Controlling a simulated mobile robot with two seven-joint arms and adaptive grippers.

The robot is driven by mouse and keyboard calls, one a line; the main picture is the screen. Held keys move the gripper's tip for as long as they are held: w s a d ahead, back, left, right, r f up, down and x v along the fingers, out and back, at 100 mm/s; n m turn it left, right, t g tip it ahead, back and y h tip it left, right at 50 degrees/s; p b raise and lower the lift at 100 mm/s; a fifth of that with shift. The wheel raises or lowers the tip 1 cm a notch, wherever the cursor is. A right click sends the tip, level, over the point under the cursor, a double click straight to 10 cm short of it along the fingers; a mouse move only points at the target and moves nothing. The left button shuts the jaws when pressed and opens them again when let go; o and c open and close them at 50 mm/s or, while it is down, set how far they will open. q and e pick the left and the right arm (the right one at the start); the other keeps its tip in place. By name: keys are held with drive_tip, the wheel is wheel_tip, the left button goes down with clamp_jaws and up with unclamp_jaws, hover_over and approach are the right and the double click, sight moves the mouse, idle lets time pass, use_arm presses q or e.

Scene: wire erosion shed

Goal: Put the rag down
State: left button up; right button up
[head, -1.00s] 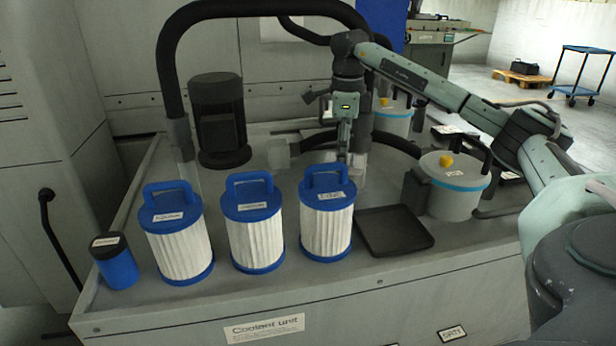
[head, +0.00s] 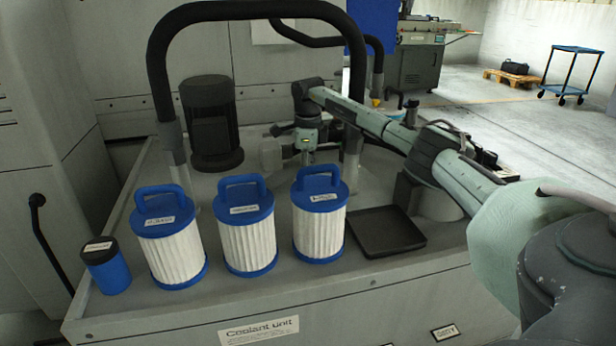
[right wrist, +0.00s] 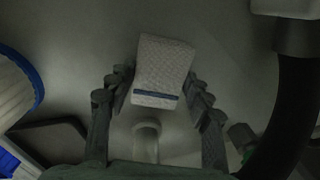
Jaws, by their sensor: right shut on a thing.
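The rag (right wrist: 162,72) is a white, textured folded cloth with a dark blue stripe near one end. In the right wrist view it sits between the fingers of my right gripper (right wrist: 158,88), which is shut on it. In the head view my right gripper (head: 307,160) points down over the back of the grey coolant unit top (head: 262,182), behind the third filter. The rag cannot be made out there. Whether it touches the surface is not clear. My left gripper is not in view.
Three blue-capped white filters (head: 172,250) (head: 248,240) (head: 320,228) stand along the front. A shallow black tray (head: 385,232) lies to their right. A black motor (head: 212,125) and dark hoses (head: 357,85) stand behind. A blue canister (head: 108,270) stands at left.

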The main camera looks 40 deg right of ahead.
drive_tip(key=o, duration=1.4)
drive_tip(key=shift+o, duration=0.2)
wheel_tip(320, 180, up, 8)
drive_tip(key=shift+s+a+f, duration=0.1)
drive_tip(key=shift+a+f, duration=0.05)
